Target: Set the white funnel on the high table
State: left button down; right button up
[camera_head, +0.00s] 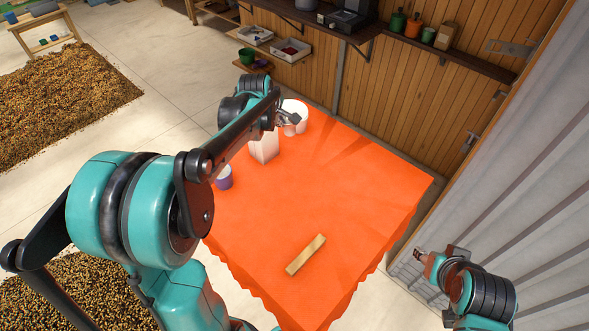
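A white rounded thing (296,107), which looks like the white funnel, is at the far left corner of the table with the orange cloth (330,190). My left gripper (293,122) is right at its near side and partly covers it. I cannot tell whether the fingers are closed on it or whether it rests on the cloth. My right gripper (421,257) is off the table's right side, empty over the floor, and too small to read as open or shut.
A white box-like thing (265,149) and a purple and white cup (223,178) stand along the table's left edge. A wooden block (306,254) lies near the front. The cloth's middle and right are clear. Wall shelves (455,67) are behind; a corrugated panel (530,150) is right.

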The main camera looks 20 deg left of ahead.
pick_arm(q)
jog(key=s+d+f+m, duration=0.1)
jog(key=s+d+f, duration=0.15)
jog(key=d, duration=0.45)
jog(key=s+d+f+m+h+b, duration=0.1)
jog(key=s+d, duration=0.3)
jog(key=d, duration=0.2)
jog(key=s+d+f+m, duration=0.1)
jog(key=s+d+f, duration=0.15)
jog(key=d, duration=0.45)
jog(key=w+a+f, duration=0.1)
jog(key=a+f, duration=0.9)
jog(key=a, duration=0.1)
jog(key=shift+w+a+f+b, duration=0.15)
jog(key=shift+w+b, duration=0.2)
jog(key=shift+b, duration=0.05)
jog(key=shift+s, duration=0.1)
